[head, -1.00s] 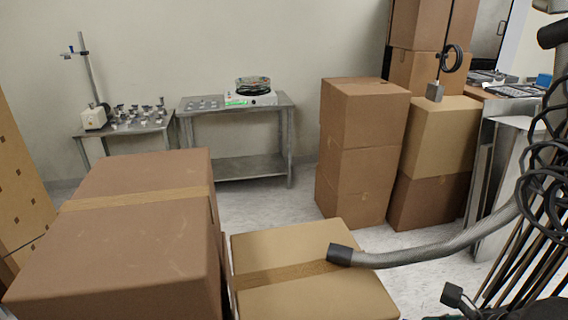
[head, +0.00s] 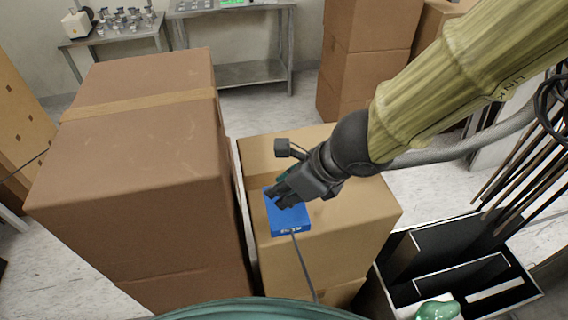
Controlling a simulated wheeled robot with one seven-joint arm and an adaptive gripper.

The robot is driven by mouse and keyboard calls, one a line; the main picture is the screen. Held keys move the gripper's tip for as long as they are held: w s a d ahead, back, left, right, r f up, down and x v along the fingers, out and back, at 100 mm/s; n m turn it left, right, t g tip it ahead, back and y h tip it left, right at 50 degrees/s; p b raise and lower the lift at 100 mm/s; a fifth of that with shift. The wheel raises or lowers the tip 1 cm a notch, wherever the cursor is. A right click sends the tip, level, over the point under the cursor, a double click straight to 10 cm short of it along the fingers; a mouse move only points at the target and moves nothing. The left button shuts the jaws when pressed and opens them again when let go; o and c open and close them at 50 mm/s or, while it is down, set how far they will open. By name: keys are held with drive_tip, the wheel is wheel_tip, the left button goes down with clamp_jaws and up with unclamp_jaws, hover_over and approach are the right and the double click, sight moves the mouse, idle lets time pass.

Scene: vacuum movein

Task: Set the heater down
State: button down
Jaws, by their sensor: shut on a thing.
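The heater looks like a small blue box (head: 291,222) with light markings on its front side and a dark cord running from it toward me. It is at the top of a tan cardboard box (head: 350,222) in the middle of the head view. I cannot tell whether it rests on the cardboard or is held just above it. My gripper (head: 277,199) reaches down from the upper right and is shut on the blue heater at its top. The fingers hide part of the heater's top.
A taller brown cardboard box (head: 140,150) stands close on the left. A dark open-topped crate (head: 465,262) with a green item (head: 437,310) is at the lower right, with thin rods above it. Metal tables (head: 240,72) and stacked boxes (head: 362,55) stand behind.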

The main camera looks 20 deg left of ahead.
drive_tip(key=shift+w+a, duration=0.15)
drive_tip(key=shift+w, duration=0.1)
drive_tip(key=shift+w+a+f+p, duration=0.25)
drive_tip(key=shift+w+f+p, duration=0.9)
drive_tip(key=shift+w, duration=1.4)
drive_tip(key=shift+w+a+f+p, duration=0.25)
drive_tip(key=shift+w+f+p, duration=0.25)
drive_tip(key=shift+w+p, duration=1.55)
drive_tip(key=shift+w+a+f+p, duration=0.25)
drive_tip(key=shift+w+f+p, duration=0.65)
drive_tip(key=shift+w, duration=2.1)
drive_tip(key=shift+f, duration=0.1)
drive_tip(key=c, duration=1.2)
unclamp_jaws()
